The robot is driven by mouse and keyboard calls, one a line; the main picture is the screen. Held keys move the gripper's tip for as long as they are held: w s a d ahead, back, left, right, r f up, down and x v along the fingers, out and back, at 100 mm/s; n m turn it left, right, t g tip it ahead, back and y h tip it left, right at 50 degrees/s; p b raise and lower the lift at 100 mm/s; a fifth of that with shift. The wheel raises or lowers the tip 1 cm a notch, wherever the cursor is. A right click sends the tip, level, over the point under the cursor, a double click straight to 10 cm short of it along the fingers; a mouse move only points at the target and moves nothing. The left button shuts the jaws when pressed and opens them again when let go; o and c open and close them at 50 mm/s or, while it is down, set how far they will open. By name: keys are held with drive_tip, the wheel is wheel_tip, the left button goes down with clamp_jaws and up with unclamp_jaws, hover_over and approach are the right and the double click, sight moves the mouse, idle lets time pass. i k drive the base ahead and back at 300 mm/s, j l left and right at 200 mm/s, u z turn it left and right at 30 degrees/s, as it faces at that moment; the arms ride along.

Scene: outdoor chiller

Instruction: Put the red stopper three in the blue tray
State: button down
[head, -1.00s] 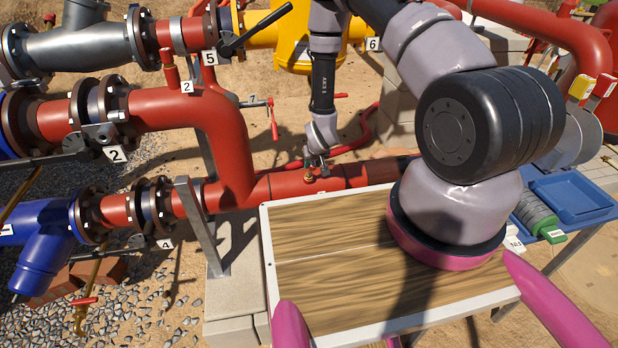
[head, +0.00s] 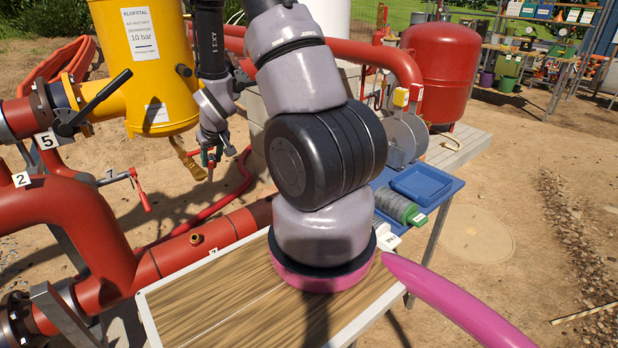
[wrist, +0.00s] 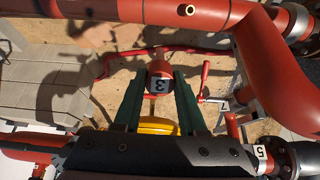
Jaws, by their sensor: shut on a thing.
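My gripper (head: 211,160) hangs in the air beyond the red pipe, below the yellow separator. In the wrist view its two green fingers (wrist: 158,88) are shut on the red stopper three (wrist: 159,71), which carries a white label with a 3. In the head view the stopper is too small and shaded to make out clearly. The blue tray (head: 421,183) lies on the blue side shelf at the right, well apart from my gripper, and its inside looks empty.
A bare brass port (head: 196,240) sticks up from the red pipe (head: 215,232). A grey-green spool (head: 399,207) lies beside the tray. The yellow separator (head: 143,70) stands behind.

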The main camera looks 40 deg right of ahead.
sight(420, 191)
drive_tip(key=k+l+z, duration=0.15)
drive_tip(key=k+z, duration=0.25)
drive_tip(key=k, duration=0.2)
drive_tip(key=z, duration=1.15)
drive_tip(key=i+j+z, duration=0.25)
drive_tip(key=k+l, duration=0.1)
